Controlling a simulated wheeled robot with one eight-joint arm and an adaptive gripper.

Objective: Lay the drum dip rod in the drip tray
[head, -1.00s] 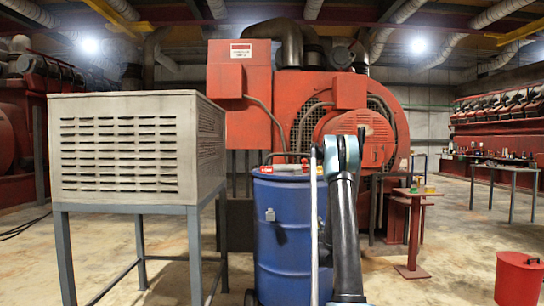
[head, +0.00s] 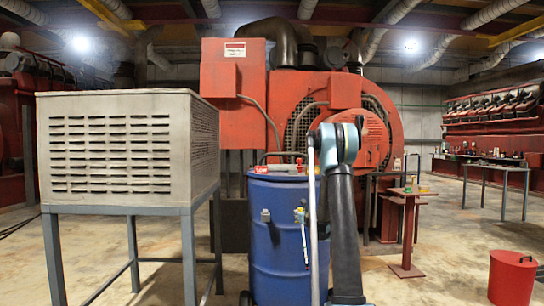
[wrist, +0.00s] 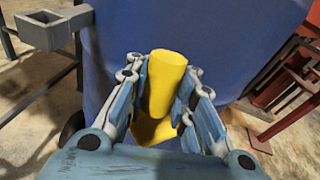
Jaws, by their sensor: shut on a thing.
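My gripper (wrist: 165,100) is shut on a yellow handle, which I take to be the top of the drum dip rod (wrist: 166,78). In the head view the dip rod (head: 305,245) hangs roughly upright as a thin pale line in front of the blue drum (head: 275,250). My arm stands just to its right and hides part of the drum. In the wrist view the drum (wrist: 220,35) fills the background, with a grey square bracket (wrist: 50,32) at upper left, apart from the handle. I cannot make out the drip tray.
A slatted grey cabinet on legs (head: 115,150) stands left of the drum. A red engine (head: 350,140) is behind. A small red stand (head: 408,230) with small items on top is to the right, and a red bin (head: 512,275) is at far right. Floor between them is clear.

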